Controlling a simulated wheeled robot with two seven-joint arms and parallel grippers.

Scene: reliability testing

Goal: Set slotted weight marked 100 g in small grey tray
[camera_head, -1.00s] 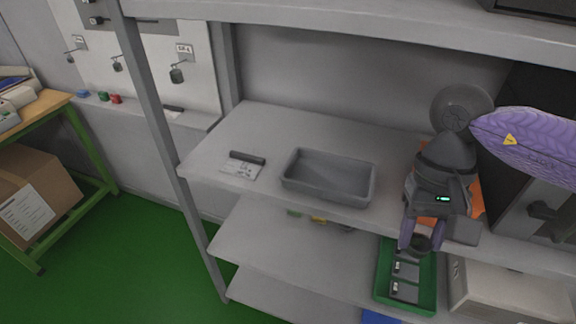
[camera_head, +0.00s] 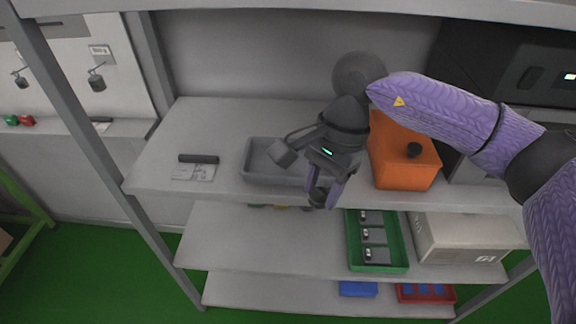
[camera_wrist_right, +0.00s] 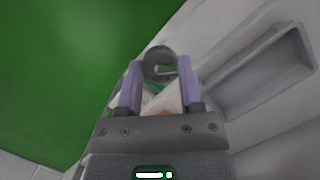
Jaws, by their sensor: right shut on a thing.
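My right gripper (camera_head: 324,193) is shut on a dark, round slotted weight (camera_head: 317,197). The weight (camera_wrist_right: 160,66) shows between the purple fingers in the right wrist view; its marking is not readable. The small grey tray (camera_head: 262,177) lies on the upper shelf, its right part hidden behind my gripper. The gripper is at the shelf's front edge, by the tray's right end. The tray (camera_wrist_right: 238,104) is to the right of the fingers in the right wrist view, and its visible inside looks empty. My left gripper is not in view.
A black bar (camera_head: 198,158) and a printed sheet (camera_head: 193,173) lie left of the tray. An orange box (camera_head: 402,165) with a black knob stands to the right. Below are a green tray (camera_head: 377,267) of dark items and a pale box (camera_head: 468,236).

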